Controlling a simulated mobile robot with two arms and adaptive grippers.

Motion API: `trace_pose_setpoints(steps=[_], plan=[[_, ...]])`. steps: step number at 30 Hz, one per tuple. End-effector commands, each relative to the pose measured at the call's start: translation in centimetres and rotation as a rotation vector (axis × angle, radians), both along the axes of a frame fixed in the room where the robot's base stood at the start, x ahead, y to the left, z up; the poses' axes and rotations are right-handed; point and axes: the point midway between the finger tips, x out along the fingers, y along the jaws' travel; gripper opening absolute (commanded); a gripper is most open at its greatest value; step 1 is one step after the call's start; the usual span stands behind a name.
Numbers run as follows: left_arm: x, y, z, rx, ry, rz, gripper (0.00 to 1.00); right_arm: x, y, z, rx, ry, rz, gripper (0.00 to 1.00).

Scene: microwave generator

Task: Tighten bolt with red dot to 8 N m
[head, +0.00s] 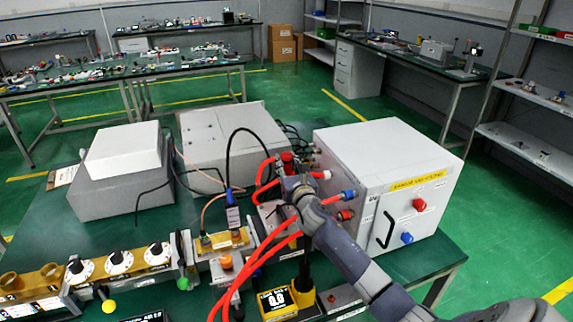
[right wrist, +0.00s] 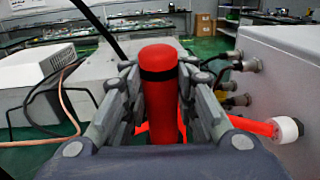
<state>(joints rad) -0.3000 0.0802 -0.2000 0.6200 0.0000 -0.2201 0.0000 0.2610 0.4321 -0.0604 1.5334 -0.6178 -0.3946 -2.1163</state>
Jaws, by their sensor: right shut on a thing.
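My right gripper (head: 287,168) is in the middle of the head view, on the arm coming from the lower right. It is shut on an upright red handle with a black band (right wrist: 158,95), which stands between the fingers in the right wrist view. The handle's red top (head: 287,156) shows just above the gripper in the head view. Its lower end is hidden by the gripper and arm. I cannot make out a bolt with a red dot. A yellow unit with a lit display (head: 277,300) is at the bottom. My left gripper is not in view.
A white box with a black handle and red and blue knobs (head: 405,195) stands close right of my gripper. Red hoses (head: 265,245) hang left of the arm. Grey boxes (head: 120,185) stand at the left back. A dial panel (head: 120,262) lies at the left front.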

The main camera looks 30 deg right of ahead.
Motion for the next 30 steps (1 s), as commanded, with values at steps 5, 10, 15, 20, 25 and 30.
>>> trace_pose_setpoints(steps=[5,10,15,20,25,30], plan=[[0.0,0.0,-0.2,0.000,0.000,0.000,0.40,0.0,0.0,-0.1,-0.002,-0.004,0.001,0.00],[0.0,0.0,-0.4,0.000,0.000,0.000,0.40,0.0,0.0,-0.4,-0.001,-0.003,0.001,0.00],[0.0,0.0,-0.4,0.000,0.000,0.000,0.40,0.0,0.0,-0.5,0.000,-0.001,0.000,0.00],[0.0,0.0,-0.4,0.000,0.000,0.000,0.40,0.0,0.0,-0.6,0.000,0.001,0.000,0.00],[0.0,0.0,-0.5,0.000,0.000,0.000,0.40,0.0,0.0,-0.8,0.002,0.003,0.000,0.00],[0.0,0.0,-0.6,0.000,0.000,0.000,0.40,0.0,0.0,-1.1,0.002,0.004,0.000,0.00]])
